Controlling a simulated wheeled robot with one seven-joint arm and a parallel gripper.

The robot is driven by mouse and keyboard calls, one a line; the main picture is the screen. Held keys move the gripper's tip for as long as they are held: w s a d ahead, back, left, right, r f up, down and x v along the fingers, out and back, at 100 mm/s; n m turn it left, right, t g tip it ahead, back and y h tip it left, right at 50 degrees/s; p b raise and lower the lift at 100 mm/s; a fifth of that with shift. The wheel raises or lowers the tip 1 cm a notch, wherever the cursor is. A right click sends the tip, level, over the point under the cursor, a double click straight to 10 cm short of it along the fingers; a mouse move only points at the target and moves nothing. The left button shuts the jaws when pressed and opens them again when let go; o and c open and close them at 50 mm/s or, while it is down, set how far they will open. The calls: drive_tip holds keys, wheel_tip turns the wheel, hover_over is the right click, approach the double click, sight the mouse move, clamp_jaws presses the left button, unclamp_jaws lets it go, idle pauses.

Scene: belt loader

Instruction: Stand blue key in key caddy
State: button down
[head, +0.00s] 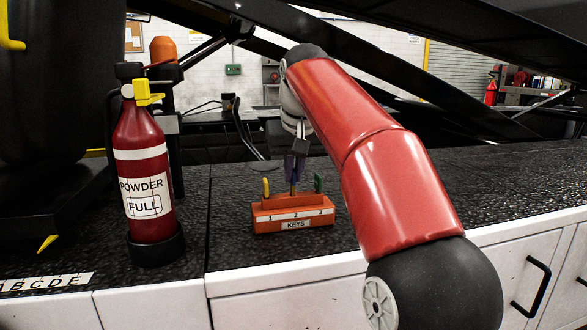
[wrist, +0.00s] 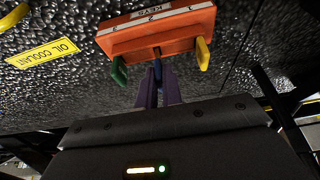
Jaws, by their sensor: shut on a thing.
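The orange key caddy (head: 262,226) stands on the dark counter, its front marked 1, 2, 3 and KEYS. A yellow key (head: 266,187) stands at slot 1 and a green key (head: 318,183) at slot 3. My gripper (head: 295,175) points down over slot 2, shut on the blue key. In the wrist view, the blue key (wrist: 157,68) shows between my purple fingers (wrist: 158,85), in line with the middle of the caddy (wrist: 150,41). The fingers hide most of it. How deep its lower end sits in the slot I cannot tell.
A red POWDER extinguisher (head: 145,175) stands left of the caddy in a black base. A lettered strip (head: 45,282) lies at the counter's left front. A yellow OIL COOLANT label (wrist: 42,53) shows in the wrist view. The counter right of my arm is clear.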

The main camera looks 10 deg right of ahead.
drive_tip(key=shift+f+b, duration=0.5)
drive_tip(key=shift+f, duration=0.3)
drive_tip(key=c, duration=1.5)
unclamp_jaws()
drive_tip(key=p+v, duration=0.2)
drive_tip(key=v, duration=0.5)
drive_tip(key=shift+s+r+p, duration=0.15)
drive_tip(key=shift+r+p, duration=0.2)
drive_tip(key=shift+r, duration=0.05)
drive_tip(key=shift+t, duration=0.5)
drive_tip(key=s+f, duration=0.8)
drive_tip(key=f, duration=0.1)
drive_tip(key=s+f, duration=0.8)
drive_tip(key=f, duration=0.1)
drive_tip(key=s+f, duration=0.9)
drive_tip(key=f, duration=0.1)
